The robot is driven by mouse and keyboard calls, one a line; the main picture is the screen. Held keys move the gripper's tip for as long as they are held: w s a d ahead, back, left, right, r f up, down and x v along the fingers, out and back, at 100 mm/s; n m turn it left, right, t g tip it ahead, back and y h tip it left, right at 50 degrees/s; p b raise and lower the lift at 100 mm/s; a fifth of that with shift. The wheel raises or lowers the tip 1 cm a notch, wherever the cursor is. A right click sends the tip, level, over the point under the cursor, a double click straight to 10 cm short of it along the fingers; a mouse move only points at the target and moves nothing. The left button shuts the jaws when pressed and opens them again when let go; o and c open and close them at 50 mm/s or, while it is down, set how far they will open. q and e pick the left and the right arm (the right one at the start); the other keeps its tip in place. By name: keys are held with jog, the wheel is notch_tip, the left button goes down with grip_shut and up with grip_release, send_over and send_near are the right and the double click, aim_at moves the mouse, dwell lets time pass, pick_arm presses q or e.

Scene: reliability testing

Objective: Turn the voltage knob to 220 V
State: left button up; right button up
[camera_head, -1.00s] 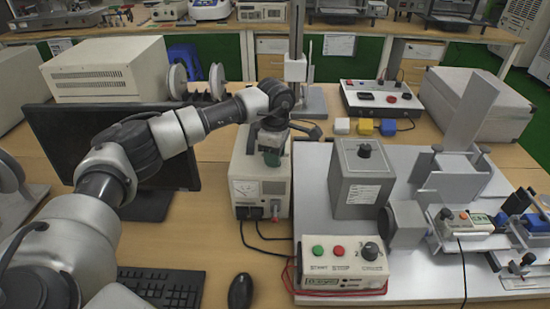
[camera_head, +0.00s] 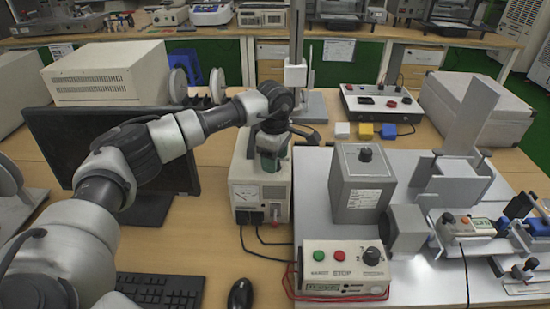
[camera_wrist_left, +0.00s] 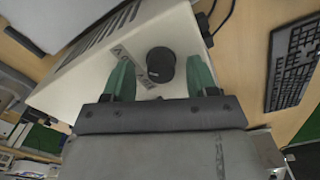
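The voltage unit (camera_head: 262,196) is a pale box with a dial meter and sockets on its front, standing on the table left of the grey board. My left gripper (camera_head: 271,158) is over its top, pointing down. The black round voltage knob (camera_wrist_left: 160,64) shows in the left wrist view on the unit's top. The green fingers of my left gripper (camera_wrist_left: 160,80) are open, one on each side of the knob, with gaps visible. In the head view the knob is hidden by the gripper. Scale marks beside the knob are too small to read. My right gripper is not in view.
A grey box with a black top knob (camera_head: 364,154) and a control box with red and green buttons (camera_head: 344,268) stand to the right. A monitor (camera_head: 105,150), keyboard (camera_head: 160,289) and mouse (camera_head: 240,293) are to the left. Cables run from the unit's front.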

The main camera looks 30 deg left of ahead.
pick_arm(q)
notch_tip(320, 180, up, 11)
jog(key=b, duration=0.1)
jog(key=shift+f, duration=0.15)
dwell(0.4)
dwell(0.4)
